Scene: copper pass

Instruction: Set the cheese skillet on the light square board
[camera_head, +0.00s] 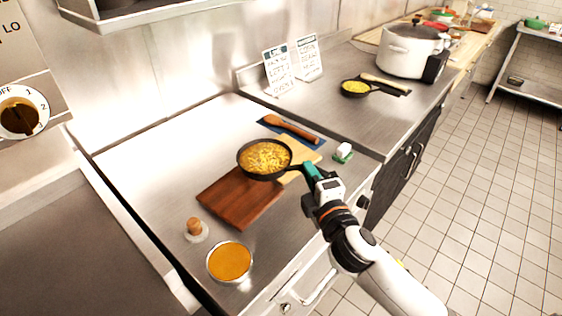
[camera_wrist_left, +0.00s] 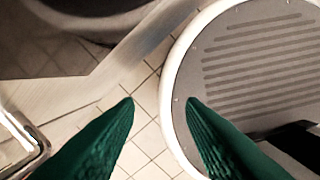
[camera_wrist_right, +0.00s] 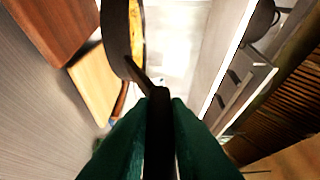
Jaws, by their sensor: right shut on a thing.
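The cheese skillet (camera_head: 264,157), a black pan full of yellow shredded food, is held by its handle in my right gripper (camera_head: 311,174). In the right wrist view the green fingers (camera_wrist_right: 160,115) are shut on the black handle, and the pan's side (camera_wrist_right: 117,38) shows beyond. The light square board (camera_head: 302,152) lies behind and right of the pan, partly hidden by it; it also shows in the right wrist view (camera_wrist_right: 95,82). The pan appears raised, overlapping both boards in view. My left gripper (camera_wrist_left: 160,102) is open and empty, above the floor.
A dark wooden board (camera_head: 240,198) lies in front of the light one. A wooden spoon (camera_head: 291,129) lies on a blue cloth behind. A white-and-green item (camera_head: 343,152) stands at right. An orange-filled bowl (camera_head: 230,262) and a small cork-topped jar (camera_head: 196,230) are nearer. Another skillet (camera_head: 355,88) stands farther back.

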